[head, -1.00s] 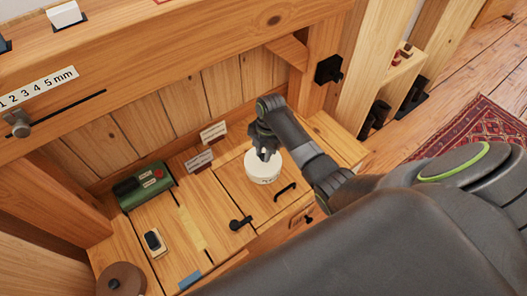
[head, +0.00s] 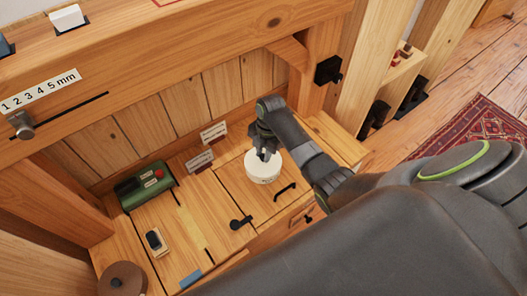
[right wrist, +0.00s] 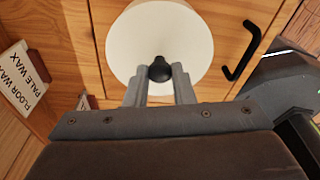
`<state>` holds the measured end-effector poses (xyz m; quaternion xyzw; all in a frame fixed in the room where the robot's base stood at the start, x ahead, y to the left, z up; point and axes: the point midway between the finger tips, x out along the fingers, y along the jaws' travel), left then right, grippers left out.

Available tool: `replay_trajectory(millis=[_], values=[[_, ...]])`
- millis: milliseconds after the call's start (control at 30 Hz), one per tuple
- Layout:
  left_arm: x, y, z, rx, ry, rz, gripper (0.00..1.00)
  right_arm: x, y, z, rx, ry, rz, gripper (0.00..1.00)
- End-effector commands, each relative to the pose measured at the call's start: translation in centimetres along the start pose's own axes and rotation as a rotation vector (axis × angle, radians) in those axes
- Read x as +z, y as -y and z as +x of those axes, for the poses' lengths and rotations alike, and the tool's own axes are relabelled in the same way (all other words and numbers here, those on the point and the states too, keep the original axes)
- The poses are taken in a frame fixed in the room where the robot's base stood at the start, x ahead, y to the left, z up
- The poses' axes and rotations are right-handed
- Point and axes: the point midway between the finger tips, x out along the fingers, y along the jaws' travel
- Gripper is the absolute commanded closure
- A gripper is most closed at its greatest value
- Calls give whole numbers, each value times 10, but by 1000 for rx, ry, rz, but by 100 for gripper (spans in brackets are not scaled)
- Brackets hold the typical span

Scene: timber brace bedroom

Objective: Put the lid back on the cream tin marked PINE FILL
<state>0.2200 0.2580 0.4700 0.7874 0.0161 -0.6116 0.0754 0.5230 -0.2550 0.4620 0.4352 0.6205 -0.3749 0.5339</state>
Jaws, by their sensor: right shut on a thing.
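The cream tin (head: 262,180) stands on the wooden bench top, with small dark marking on its side too small to read. Its round pale lid (right wrist: 190,45) fills the upper middle of the right wrist view, with a black knob (right wrist: 160,69) at its centre. My right gripper (head: 264,154) points down over the tin and is shut on the lid's knob, one finger on each side. The lid lies on or just above the tin's top; I cannot tell whether it is fully seated. My left gripper is not in view.
A black handle (head: 285,190) lies close right of the tin. A green box (head: 146,186), a black lever (head: 240,222) and a small block (head: 156,243) are to the left.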

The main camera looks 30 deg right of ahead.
Motion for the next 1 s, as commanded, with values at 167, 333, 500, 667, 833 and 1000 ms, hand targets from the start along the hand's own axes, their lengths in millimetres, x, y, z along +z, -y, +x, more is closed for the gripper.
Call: replay_trajectory(millis=[167, 333, 500, 667, 833, 1000], values=[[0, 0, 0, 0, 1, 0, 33, 0, 0, 0, 0, 0, 0, 100], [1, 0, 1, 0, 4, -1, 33, 0, 0, 0, 0, 0, 0, 100], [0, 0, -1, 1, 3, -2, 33, 0, 0, 0, 0, 0, 0, 100], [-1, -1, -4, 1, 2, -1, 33, 0, 0, -1, 1, 0, 0, 100], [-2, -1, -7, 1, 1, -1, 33, 0, 0, -1, 0, 0, 0, 100], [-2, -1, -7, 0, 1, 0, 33, 0, 0, 0, 0, 0, 0, 100]])
